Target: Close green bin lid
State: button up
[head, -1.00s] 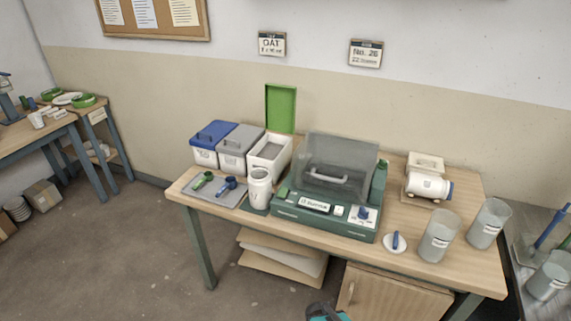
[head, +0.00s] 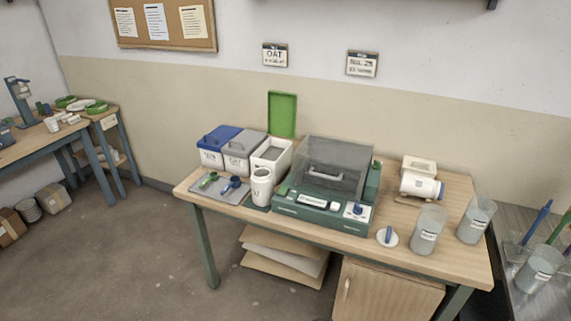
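The green bin lid (head: 282,114) stands open and upright at the back of a white bin (head: 271,155), near the wall. The white bin's top is uncovered and shows a pale inside. It is the rightmost of a row of bins, beside a bin with a grey lid (head: 245,144) and one with a blue lid (head: 219,139), both shut. My gripper is not in view.
A green machine (head: 320,207) with a clear cover stands right of the bins. A white jar (head: 262,187) and a tray (head: 232,194) with green and blue scoops sit in front of them. Grey buckets (head: 427,230) stand at the table's right. Floor at front left is clear.

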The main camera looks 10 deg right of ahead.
aim_at(281, 106)
jog(key=u, duration=0.15)
jog(key=i, duration=0.95)
jog(key=z, duration=0.1)
